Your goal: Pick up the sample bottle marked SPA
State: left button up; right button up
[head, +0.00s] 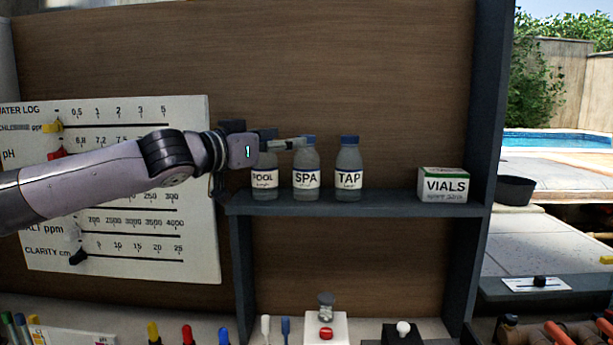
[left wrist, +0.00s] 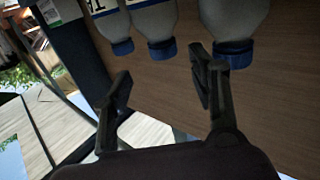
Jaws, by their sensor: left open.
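The SPA bottle (head: 306,164) stands upright on the shelf, with a blue cap and a white label, between the POOL bottle (head: 264,186) and the TAP bottle (head: 348,164). My left gripper (head: 292,144) is at cap height, in front of the upper part of the POOL bottle, its fingers pointing right towards the SPA cap. In the left wrist view, which is upside down, the open fingers (left wrist: 160,68) appear either side of the middle bottle's cap (left wrist: 162,49). I see nothing held; contact cannot be told. My right gripper is out of view.
A VIALS box (head: 443,184) stands at the right of the shelf (head: 390,202), near the dark upright. A white water log board (head: 130,255) hangs behind my left arm. Pens and small devices stand below. The shelf between the TAP bottle and the box is clear.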

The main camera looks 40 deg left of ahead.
pick_arm(q)
jog(key=w+p, duration=0.1)
jog(key=w, duration=0.1)
jog(key=w+p, duration=0.1)
jog(key=w, duration=0.2)
jog(key=w+p, duration=0.1)
jog(key=w, duration=0.1)
jog(key=shift+w+a+f, duration=0.25)
jog(key=shift+a, duration=0.15)
jog(key=shift+w+r, duration=0.1)
jog(key=shift+w, duration=0.25)
grip_shut()
dwell(0.3)
